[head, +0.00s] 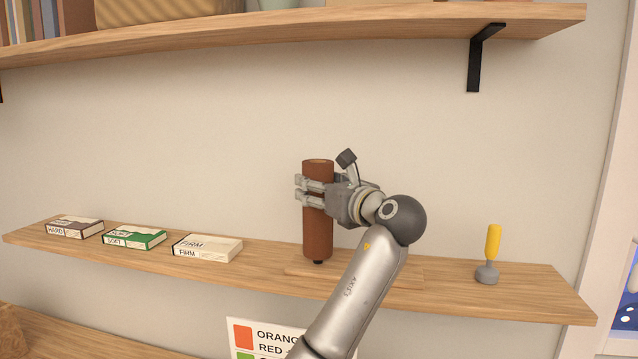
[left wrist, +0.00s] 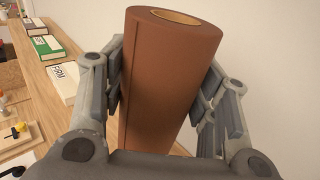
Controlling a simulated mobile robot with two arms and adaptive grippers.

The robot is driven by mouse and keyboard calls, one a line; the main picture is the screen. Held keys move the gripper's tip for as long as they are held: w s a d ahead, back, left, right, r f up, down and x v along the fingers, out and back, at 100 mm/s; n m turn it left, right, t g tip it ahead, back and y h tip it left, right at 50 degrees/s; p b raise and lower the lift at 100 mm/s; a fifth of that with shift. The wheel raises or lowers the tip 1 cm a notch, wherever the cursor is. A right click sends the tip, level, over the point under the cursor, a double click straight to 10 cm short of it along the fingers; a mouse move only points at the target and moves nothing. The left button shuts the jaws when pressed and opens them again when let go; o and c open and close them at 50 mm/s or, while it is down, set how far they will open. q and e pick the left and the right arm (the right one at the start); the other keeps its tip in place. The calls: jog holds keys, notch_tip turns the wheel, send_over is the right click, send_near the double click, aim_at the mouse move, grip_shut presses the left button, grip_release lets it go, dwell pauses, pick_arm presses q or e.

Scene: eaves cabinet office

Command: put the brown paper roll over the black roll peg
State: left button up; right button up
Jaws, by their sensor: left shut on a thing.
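The brown paper roll (head: 317,236) stands upright above the lower wooden shelf. My left gripper (head: 314,192) is shut around its upper half. In the left wrist view the roll (left wrist: 165,80) sits between both fingers, with its open, pale-rimmed core at the top. A small part of the black roll peg (head: 319,262) shows right under the roll's lower end, above a flat wooden base (head: 400,276). The roll hides the rest, so I cannot tell how far the peg reaches inside. My right gripper is not in view.
Boxes marked HARD (head: 75,228), SOFT (head: 134,238) and FIRM (head: 207,248) lie on the shelf (head: 265,258) to the left. A yellow-handled tool in a grey stand (head: 487,273) is at the right. An upper shelf (head: 250,38) with a black bracket (head: 475,65) hangs above.

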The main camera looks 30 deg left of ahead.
pick_arm(q)
jog(key=o, duration=1.5)
jog(key=shift+c, duration=0.2)
jog(key=shift+f, duration=0.1)
jog(key=v, duration=1.2)
